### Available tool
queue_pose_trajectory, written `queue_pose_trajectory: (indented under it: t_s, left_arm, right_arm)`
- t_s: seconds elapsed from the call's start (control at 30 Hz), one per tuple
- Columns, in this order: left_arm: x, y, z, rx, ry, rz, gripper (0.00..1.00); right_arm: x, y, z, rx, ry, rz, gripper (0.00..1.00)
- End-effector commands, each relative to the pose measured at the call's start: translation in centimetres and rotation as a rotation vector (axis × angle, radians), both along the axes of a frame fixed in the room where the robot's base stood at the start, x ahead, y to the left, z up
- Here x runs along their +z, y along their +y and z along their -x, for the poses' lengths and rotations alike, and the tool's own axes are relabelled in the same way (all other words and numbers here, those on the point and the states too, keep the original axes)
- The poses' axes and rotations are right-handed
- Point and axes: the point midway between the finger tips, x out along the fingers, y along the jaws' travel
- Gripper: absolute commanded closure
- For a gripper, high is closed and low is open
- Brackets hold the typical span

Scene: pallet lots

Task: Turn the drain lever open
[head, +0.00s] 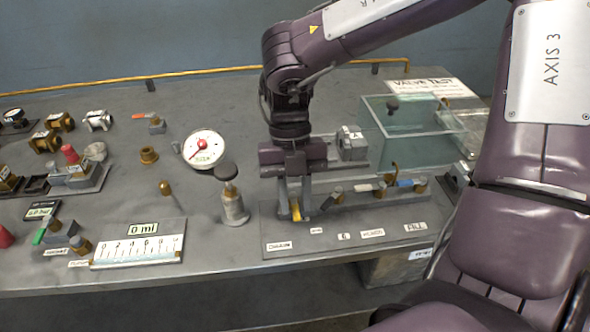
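The drain lever (296,210) is a small yellow handle at the left end of the valve manifold, behind a label reading DRAIN (279,246). My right gripper (294,203) points down over it, with one grey finger on each side of the yellow handle. The fingers stand apart, but I cannot tell whether they touch the lever. The gripper hides the lever's upper part and its pivot. My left gripper is not in view.
A clear tank (412,140) stands behind. A grey cylinder with a dark knob (233,207) is close to the left. A dial gauge (204,149) and 0 ml scale (138,250) lie further left.

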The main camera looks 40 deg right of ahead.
Motion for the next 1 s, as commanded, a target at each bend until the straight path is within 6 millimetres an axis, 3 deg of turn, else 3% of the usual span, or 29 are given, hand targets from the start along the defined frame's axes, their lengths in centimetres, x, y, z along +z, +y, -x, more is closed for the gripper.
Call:
queue_pose_trajectory:
  t_s: [0.37, 0.67, 0.8, 1.0]
  left_arm:
    - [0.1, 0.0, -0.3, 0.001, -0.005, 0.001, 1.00]
    - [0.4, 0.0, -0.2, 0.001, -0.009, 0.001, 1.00]
    - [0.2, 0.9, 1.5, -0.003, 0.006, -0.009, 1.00]
    - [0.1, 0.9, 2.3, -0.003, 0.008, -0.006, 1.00]
  right_arm:
    - [0.2, 0.0, -0.1, -0.001, 0.000, 0.000, 0.66]
    - [4.4, -0.9, -1.6, -0.002, -0.003, 0.003, 0.66]
    - [6.4, -1.3, -2.3, -0.002, -0.001, 0.000, 0.66]
    - [7.2, -1.5, -2.6, -0.001, 0.001, -0.001, 0.66]
